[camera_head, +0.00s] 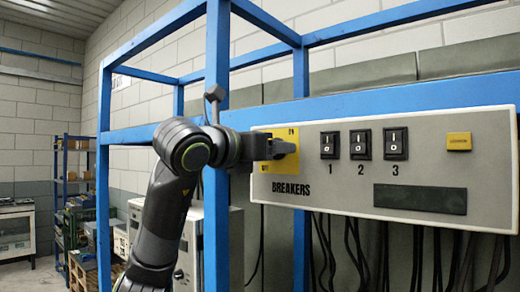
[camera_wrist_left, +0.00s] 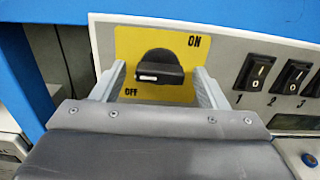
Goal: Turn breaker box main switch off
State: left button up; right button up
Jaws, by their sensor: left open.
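The grey breaker box (camera_head: 355,190) labelled BREAKERS is mounted on the blue frame. Its main switch is a black rotary knob (camera_wrist_left: 160,67) on a yellow plate (camera_wrist_left: 130,40) marked ON at upper right and OFF at lower left. The knob lies about level, its white mark at its left end. My left gripper (camera_wrist_left: 160,75) is open, with one finger to each side of the knob and a visible gap to it. In the head view the left gripper (camera_head: 270,147) reaches the box's left end and partly hides the plate. My right gripper is not in view.
Black rocker switches 1 (camera_head: 330,145), 2 (camera_head: 361,144) and 3 (camera_head: 396,143) sit right of the knob. A small yellow button (camera_head: 459,141) is farther right. A blue post (camera_head: 217,100) stands beside my left arm. Cables (camera_head: 415,250) hang below the box.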

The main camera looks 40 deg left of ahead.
pick_arm(q)
jog(key=s+a+b, duration=0.1)
jog(key=s+b, duration=0.4)
jog(key=s, duration=1.2)
jog(key=shift+s+a, duration=0.15)
